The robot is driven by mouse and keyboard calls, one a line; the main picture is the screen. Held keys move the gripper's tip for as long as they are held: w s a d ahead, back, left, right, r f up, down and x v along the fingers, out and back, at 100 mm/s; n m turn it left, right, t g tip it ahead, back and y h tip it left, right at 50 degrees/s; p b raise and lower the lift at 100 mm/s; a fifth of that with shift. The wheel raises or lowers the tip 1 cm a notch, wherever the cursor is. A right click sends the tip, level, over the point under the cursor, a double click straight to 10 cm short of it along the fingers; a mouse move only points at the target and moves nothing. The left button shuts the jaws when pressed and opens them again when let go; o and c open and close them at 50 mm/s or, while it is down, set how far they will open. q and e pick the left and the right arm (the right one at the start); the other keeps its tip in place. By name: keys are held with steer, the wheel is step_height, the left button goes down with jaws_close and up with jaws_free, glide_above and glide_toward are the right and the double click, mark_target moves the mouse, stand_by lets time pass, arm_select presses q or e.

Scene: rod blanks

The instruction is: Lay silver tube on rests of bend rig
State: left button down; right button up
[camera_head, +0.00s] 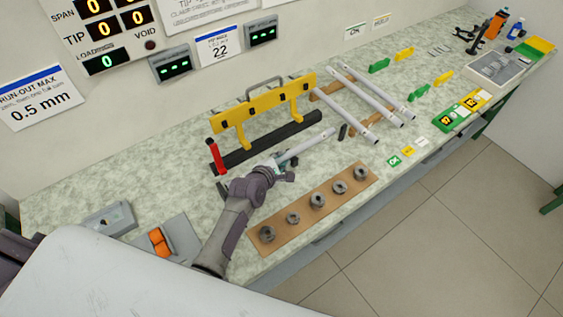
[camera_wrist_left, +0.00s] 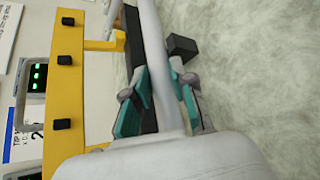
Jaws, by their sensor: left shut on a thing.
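The silver tube (camera_head: 308,146) is in my left gripper (camera_head: 283,164), which is shut around it near its near end. The tube points up and right, in front of the bend rig's black base (camera_head: 275,143). The rig has a yellow frame (camera_head: 262,107) and a red handle (camera_head: 216,156) at its left end. In the left wrist view the tube (camera_wrist_left: 166,80) runs between the teal fingers (camera_wrist_left: 160,95), with the yellow frame to its left. I cannot tell whether the tube touches a rest. My right gripper is not in view.
Several similar tubes (camera_head: 369,96) lie on wooden supports to the right. A brown board (camera_head: 329,196) with several grey round parts lies along the front edge. A small black block (camera_head: 342,132) stands near the tube's far end.

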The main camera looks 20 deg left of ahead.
arm_select(q)
steer(key=shift+a, duration=0.1)
steer(key=c, duration=1.2)
jaws_free()
steer(key=shift+s, duration=0.1)
steer(key=shift+o, duration=1.2)
steer(key=shift+s+r, duration=0.15)
steer(key=shift+s, duration=0.2)
steer(key=v, duration=1.1)
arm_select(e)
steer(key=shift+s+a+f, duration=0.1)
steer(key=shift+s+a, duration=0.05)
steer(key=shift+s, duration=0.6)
